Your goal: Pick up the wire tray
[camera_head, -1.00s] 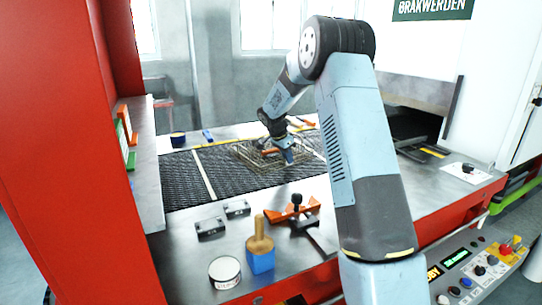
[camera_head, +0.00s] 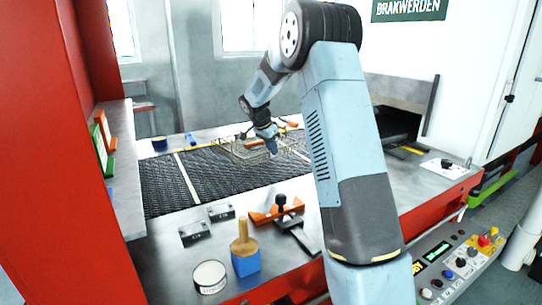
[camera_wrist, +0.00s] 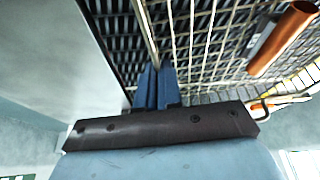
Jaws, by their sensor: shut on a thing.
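The wire tray (camera_head: 240,155) is a shallow tan wire-mesh basket over the dark mesh belt, near its right half. My gripper (camera_head: 273,150) points down at the tray's near part. In the wrist view its blue fingers (camera_wrist: 157,84) are close together on a wire rail of the tray (camera_wrist: 205,45). The tray looks a little above the belt, roughly level. A copper-coloured bar (camera_wrist: 282,38) shows at the tray's side in the wrist view.
The dark belt (camera_head: 160,185) with a pale stripe has free room left of the tray. On the front ledge stand grey blocks, an orange clamp (camera_head: 275,213), a blue block with wooden handle (camera_head: 245,262) and a round tin (camera_head: 209,276). A dark opening (camera_head: 397,125) lies at right.

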